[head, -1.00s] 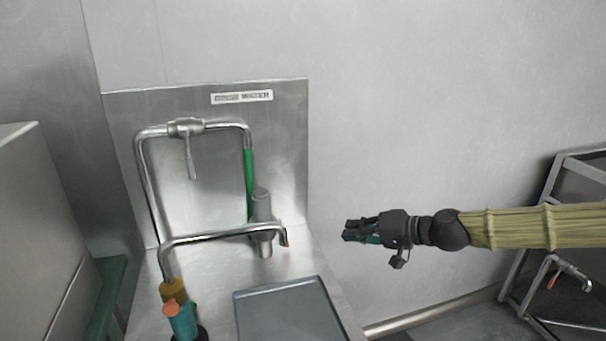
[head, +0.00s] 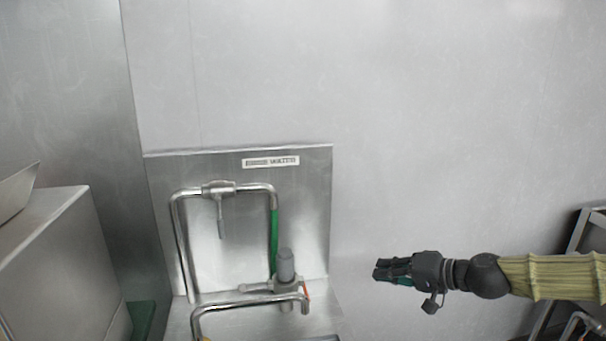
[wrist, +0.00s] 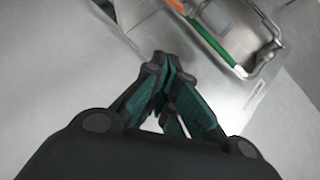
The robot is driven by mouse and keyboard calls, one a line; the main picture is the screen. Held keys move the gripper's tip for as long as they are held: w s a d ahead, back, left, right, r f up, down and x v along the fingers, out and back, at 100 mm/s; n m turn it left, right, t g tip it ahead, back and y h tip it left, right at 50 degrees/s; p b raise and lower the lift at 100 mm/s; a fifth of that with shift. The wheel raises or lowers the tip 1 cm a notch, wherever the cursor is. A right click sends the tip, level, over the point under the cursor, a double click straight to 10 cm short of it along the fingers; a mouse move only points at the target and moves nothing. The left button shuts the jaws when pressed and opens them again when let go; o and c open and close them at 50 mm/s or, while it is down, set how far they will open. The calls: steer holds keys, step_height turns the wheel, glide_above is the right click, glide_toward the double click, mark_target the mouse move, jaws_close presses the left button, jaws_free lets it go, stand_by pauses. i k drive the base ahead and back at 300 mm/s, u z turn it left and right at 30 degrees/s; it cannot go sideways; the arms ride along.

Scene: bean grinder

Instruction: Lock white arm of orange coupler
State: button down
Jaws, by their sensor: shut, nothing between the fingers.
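My gripper (head: 378,271) is shut and empty, held out in the air to the right of the steel panel. In the wrist view its dark and teal fingers (wrist: 163,68) meet, with nothing between them. A small orange part (head: 306,290) shows at the right end of the lower bent pipe, left of my gripper and apart from it. In the wrist view an orange part (wrist: 177,5) is cut by the top edge. I cannot tell whether either is the coupler. I cannot make out a white arm.
The steel panel (head: 310,200) carries a bent pipe with a lever valve (head: 219,190) and a green section (head: 274,240). A grey cylinder (head: 286,265) stands below. A steel cabinet (head: 60,260) is at left. The wall side above my arm is clear.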

mark_target(242, 287)
steer(key=k, duration=0.95)
steer(key=u, duration=0.1)
